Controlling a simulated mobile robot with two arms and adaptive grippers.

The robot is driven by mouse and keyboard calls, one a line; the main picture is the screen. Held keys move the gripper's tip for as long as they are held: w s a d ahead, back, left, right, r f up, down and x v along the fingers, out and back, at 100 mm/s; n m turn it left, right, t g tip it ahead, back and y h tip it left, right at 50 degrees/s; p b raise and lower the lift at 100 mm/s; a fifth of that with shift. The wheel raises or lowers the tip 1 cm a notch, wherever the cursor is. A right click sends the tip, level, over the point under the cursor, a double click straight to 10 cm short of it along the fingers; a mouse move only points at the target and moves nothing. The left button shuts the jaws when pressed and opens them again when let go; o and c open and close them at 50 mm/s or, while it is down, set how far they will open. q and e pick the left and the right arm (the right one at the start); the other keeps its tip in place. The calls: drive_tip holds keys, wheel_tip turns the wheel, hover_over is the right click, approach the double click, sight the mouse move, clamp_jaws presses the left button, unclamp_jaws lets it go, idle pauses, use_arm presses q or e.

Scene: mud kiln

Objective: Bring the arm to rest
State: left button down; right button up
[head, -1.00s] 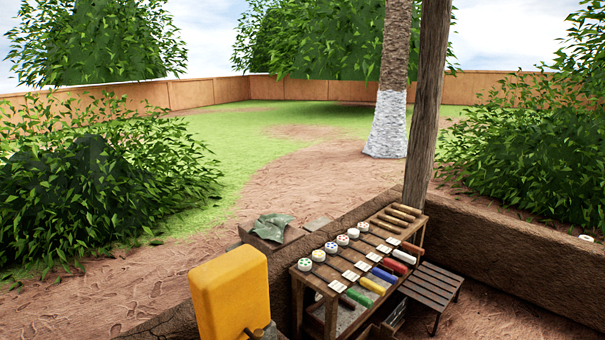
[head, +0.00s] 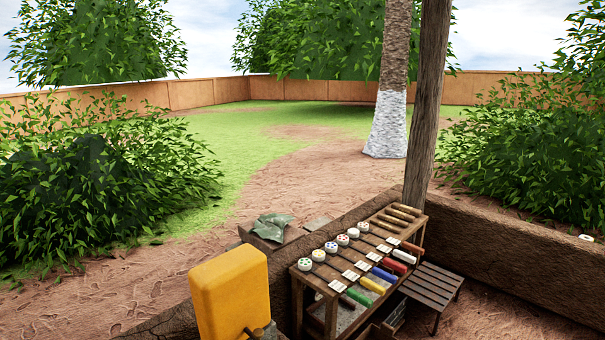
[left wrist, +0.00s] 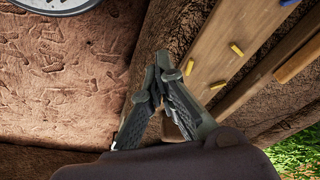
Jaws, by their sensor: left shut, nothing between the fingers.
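My left gripper (left wrist: 158,75) shows in the left wrist view. Its two dark fingers come together at the tips, shut with nothing between them. Behind it are a reddish mud surface (left wrist: 70,75) and a wooden board (left wrist: 205,45). Small yellow pieces (left wrist: 237,49) lie on the board, apart from the fingers. Neither gripper shows in the head view.
In the head view a wooden rack (head: 322,278) holds several tools with coloured handles and white round pieces. A yellow container (head: 230,295) stands left of it, a slatted stool (head: 432,282) right. A low mud wall (head: 510,250) and a wooden post (head: 428,100) stand behind.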

use_arm(q)
drive_tip(key=s+a+f+g, duration=0.1)
drive_tip(key=s+a+f, duration=0.2)
drive_tip(key=s+f, duration=1.6)
wheel_tip(320, 180, down, 4)
drive_tip(key=shift+a+f+g, duration=0.1)
drive_tip(key=shift+a+g, duration=0.05)
drive_tip(key=shift+g, duration=0.15)
idle(0.3)
